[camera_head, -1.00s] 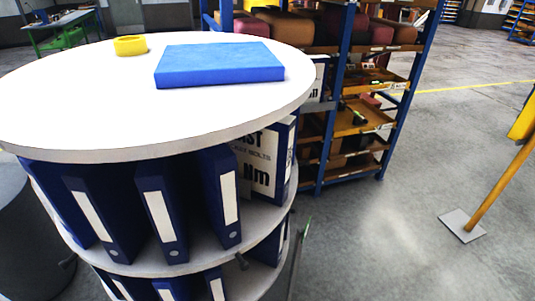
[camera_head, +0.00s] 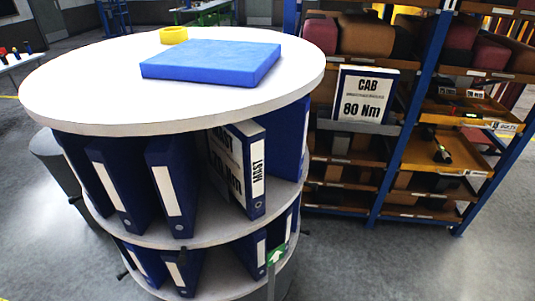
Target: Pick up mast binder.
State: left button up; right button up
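The mast binder (camera_head: 248,170) stands upright on the upper shelf of the round white carousel (camera_head: 130,122). It is dark blue, its white spine label reads MAST, and its lettered side face is partly visible to the left of the spine. A plain blue binder (camera_head: 291,140) stands just right of it, and more blue binders (camera_head: 172,190) with white labels stand to the left. Neither of my grippers shows in the view.
A blue pad (camera_head: 212,62) and a yellow ring (camera_head: 174,35) lie on the carousel top. A binder marked CAB 80 Nm (camera_head: 361,94) stands on the blue-framed rack (camera_head: 415,120) behind right. A green arrow marker (camera_head: 277,255) is at the lower shelf. Floor is open at lower right.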

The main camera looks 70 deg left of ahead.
aim_at(236, 150)
jog(key=i+u, duration=0.35)
jog(key=i+l+u, duration=0.3)
jog(key=i, duration=0.2)
jog(key=i+u, duration=0.2)
jog(key=u, duration=0.25)
jog(key=i+u, duration=0.2)
jog(key=u, duration=0.25)
jog(key=i+l+u, duration=0.1)
jog(key=u, duration=0.35)
jog(key=i+l+u, duration=0.2)
jog(key=u, duration=0.25)
jog(key=i+l+u, duration=0.2)
jog(key=u, duration=0.25)
